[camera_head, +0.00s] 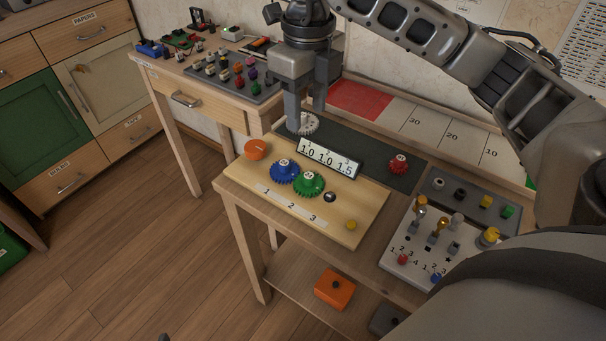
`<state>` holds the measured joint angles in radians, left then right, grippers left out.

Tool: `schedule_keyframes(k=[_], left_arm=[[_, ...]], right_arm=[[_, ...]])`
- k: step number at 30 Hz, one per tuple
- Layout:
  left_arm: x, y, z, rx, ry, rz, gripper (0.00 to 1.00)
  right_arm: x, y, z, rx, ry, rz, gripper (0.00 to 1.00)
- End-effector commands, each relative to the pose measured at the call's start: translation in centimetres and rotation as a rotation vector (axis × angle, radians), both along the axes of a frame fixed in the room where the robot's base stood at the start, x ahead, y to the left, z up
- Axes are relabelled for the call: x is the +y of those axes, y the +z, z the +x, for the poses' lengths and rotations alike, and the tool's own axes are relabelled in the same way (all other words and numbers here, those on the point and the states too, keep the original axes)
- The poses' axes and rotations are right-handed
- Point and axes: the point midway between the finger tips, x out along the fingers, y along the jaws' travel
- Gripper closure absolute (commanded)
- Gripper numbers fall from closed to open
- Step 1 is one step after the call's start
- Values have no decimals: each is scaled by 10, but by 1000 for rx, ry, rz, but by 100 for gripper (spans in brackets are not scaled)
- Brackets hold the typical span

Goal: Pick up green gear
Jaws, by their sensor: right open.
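The green gear (309,184) sits on the light wooden board (345,218), at the right of the blue gear (284,171) and close against it. My right gripper (305,120) is open and points down at the back of the table, above and behind the board. A whitish gear (303,124) shows at its fingertips; I cannot tell whether the fingers touch it. The green gear is well in front of the gripper and unobstructed.
A display reading 1.0 1.0 1.5 (330,158) stands just behind the green gear. A red gear (398,164) lies on the dark mat (370,165).

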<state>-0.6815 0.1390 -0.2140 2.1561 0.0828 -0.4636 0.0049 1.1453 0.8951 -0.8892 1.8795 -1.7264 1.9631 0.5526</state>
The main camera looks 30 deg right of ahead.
Motion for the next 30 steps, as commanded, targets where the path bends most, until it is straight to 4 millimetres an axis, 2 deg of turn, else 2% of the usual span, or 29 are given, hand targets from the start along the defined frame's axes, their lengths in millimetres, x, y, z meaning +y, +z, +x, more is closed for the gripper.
schedule_keyframes(k=[12,15,22,30], left_arm=[[0,-2,-2,6,1,-1,35],[0,-3,-2,8,1,-1,35],[0,-3,-3,11,0,0,35],[1,-3,-4,16,0,9,35]], right_arm=[[-2,-82,-1,4,-3,-10,53],[-2,-95,-1,2,-3,-9,53],[-3,-110,-1,3,-2,-8,53],[-6,-148,-1,3,-1,-8,53]])
